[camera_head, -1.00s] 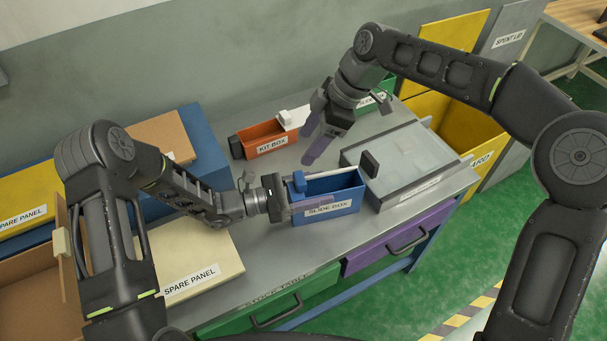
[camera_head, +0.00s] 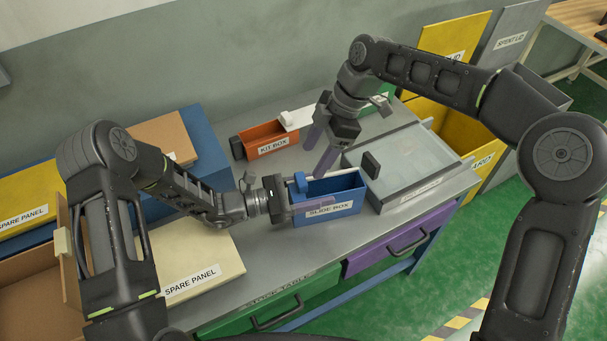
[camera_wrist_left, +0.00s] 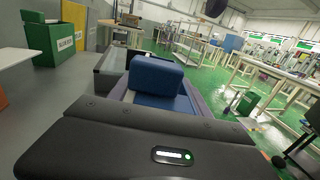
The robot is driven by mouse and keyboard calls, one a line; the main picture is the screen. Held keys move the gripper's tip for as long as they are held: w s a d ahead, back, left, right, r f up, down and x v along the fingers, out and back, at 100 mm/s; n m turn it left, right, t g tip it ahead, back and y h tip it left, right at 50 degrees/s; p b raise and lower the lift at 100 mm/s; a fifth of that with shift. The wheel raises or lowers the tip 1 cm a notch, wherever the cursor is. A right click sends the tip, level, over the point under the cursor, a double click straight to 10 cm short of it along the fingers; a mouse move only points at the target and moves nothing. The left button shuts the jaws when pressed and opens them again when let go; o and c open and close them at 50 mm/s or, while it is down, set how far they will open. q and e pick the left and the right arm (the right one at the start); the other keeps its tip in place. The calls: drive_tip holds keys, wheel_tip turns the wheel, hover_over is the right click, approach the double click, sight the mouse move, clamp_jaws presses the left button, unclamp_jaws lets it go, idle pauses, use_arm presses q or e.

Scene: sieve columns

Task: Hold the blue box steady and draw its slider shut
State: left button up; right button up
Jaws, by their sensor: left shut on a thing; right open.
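The blue box (camera_head: 338,208), labelled SLIDE BOX, stands upright near the table's front edge, its top open. Its slider has a blue block (camera_head: 300,181) at the left end and a pale strip along the back rim. In the left wrist view the slider's block (camera_wrist_left: 155,75) rises in front of the box (camera_wrist_left: 162,102). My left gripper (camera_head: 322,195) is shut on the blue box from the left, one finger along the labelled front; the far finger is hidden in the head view. My right gripper (camera_head: 319,158) is open and empty, pointing down just behind the box and slider; contact cannot be told.
An orange kit box (camera_head: 272,146) and a green box lie behind. A cream spare panel (camera_head: 205,265) lies front left. Bare table (camera_head: 255,245) shows in front of my left gripper.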

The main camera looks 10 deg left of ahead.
sight(302, 178)
drive_tip(key=x, duration=0.7)
drive_tip(key=shift+f, duration=0.3)
drive_tip(key=shift+c, duration=0.5)
clamp_jaws()
